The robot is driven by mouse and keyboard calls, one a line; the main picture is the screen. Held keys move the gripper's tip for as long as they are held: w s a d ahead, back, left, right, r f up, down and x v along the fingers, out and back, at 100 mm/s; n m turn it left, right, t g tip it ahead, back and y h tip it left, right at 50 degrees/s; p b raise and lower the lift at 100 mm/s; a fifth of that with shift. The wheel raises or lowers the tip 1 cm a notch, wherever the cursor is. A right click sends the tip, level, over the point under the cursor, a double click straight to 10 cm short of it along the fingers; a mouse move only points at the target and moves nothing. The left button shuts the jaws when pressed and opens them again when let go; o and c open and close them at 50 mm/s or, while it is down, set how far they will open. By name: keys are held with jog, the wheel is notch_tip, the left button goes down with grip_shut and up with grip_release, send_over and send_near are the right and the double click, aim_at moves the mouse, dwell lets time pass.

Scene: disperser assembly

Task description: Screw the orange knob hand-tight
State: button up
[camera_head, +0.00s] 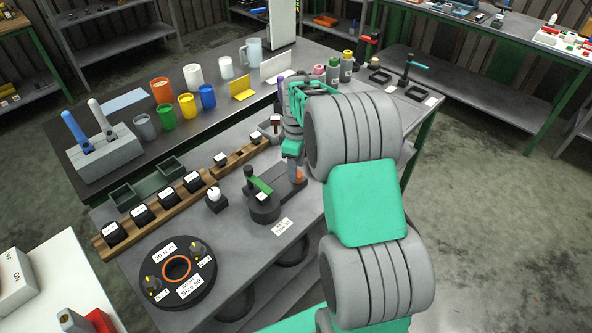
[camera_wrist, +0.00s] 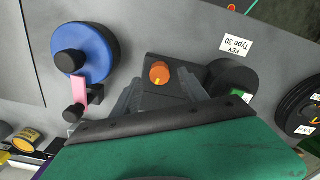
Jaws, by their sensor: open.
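The orange knob (camera_head: 298,176) sits upright on the right end of a dark base plate on the grey bench. In the wrist view, the orange knob (camera_wrist: 160,72) shows from above, with a small yellow mark on its lower edge. My gripper (camera_head: 291,152) points down at the knob from above. In the wrist view, the fingers of my gripper (camera_wrist: 160,88) are apart, one to each side of the knob's line. The gripper is open and empty. I cannot tell the exact height of the fingertips over the knob.
On the same base plate stands a dark cylinder (camera_head: 265,208) with a green handle (camera_head: 258,185). A blue disc (camera_wrist: 92,55) with a pink lever lies left of the knob in the wrist view. A labelled round dial (camera_head: 178,272) lies at front left. Several cups stand behind.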

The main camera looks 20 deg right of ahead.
jog(key=shift+f, duration=1.45)
jog(key=shift+c, duration=0.4)
grip_shut()
